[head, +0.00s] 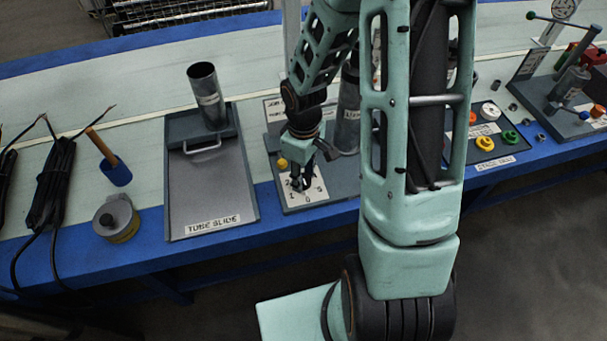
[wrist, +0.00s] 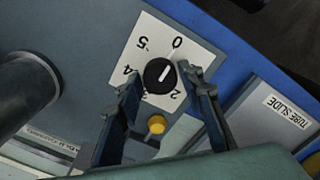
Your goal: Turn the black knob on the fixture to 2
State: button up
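The black knob (wrist: 160,75) sits on a white dial plate (wrist: 146,28) with numbers around it. The white line on the knob points up and right in the wrist view, roughly toward the 0. The 2 shows below right of the knob; the 3 is partly covered by a finger. My gripper (wrist: 164,84) is open, with one fingertip on each side of the knob and small gaps showing. In the head view my gripper (head: 300,180) is low over the dial plate (head: 314,194) and hides much of the knob.
A yellow button (wrist: 156,124) sits close to the knob, between my fingers in the wrist view; the head view also shows it (head: 282,163). A grey upright cylinder (wrist: 26,85) stands on the fixture. The tube slide tray (head: 217,185) lies to the left in the head view.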

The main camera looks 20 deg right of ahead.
jog(key=c, duration=0.7)
jog(key=shift+m, duration=0.3)
jog(key=m+b, duration=0.1)
jog(key=m, duration=0.9)
jog(key=shift+m, duration=0.4)
jog(key=m+p, duration=0.1)
jog(key=m, duration=0.5)
jog(key=shift+r+m, duration=0.1)
jog(key=shift+m, duration=0.2)
jog(key=m+p, duration=0.3)
jog(key=m, duration=0.2)
jog(key=shift+m, duration=0.3)
